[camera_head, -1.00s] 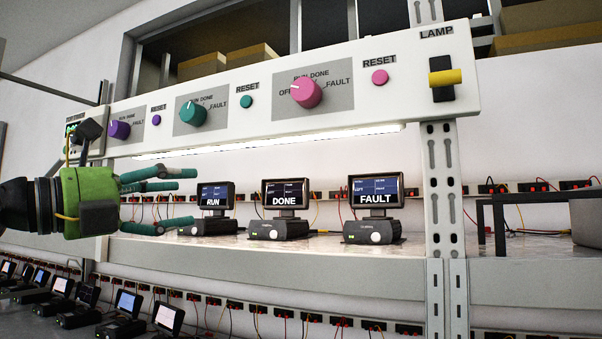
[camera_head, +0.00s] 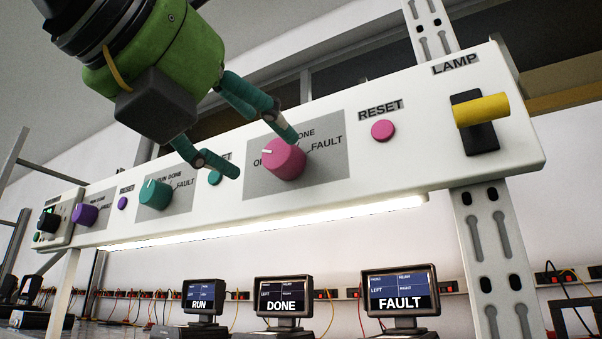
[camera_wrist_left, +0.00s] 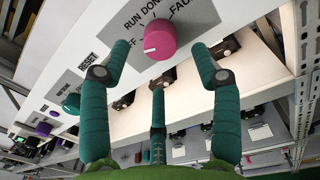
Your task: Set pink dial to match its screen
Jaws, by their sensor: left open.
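The pink dial (camera_head: 284,159) sits on a grey plate marked OFF, RUN, DONE and FAULT on the white panel. Its white mark points left, toward OFF. It also shows in the left wrist view (camera_wrist_left: 160,40), ahead of the fingers. My left gripper (camera_head: 263,154) is open and empty, with its teal fingers spread around the dial's near side; contact cannot be told. Below the panel stand a RUN screen (camera_head: 203,296), a DONE screen (camera_head: 283,296) and a FAULT screen (camera_head: 400,291). Which one belongs to the pink dial is unclear. My right gripper is not in view.
A pink RESET button (camera_head: 383,130) and a yellow LAMP lever (camera_head: 482,110) are right of the dial. A teal dial (camera_head: 155,194), a teal button (camera_head: 215,177) and a purple dial (camera_head: 85,214) are left. A lit strip (camera_head: 270,223) runs under the panel.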

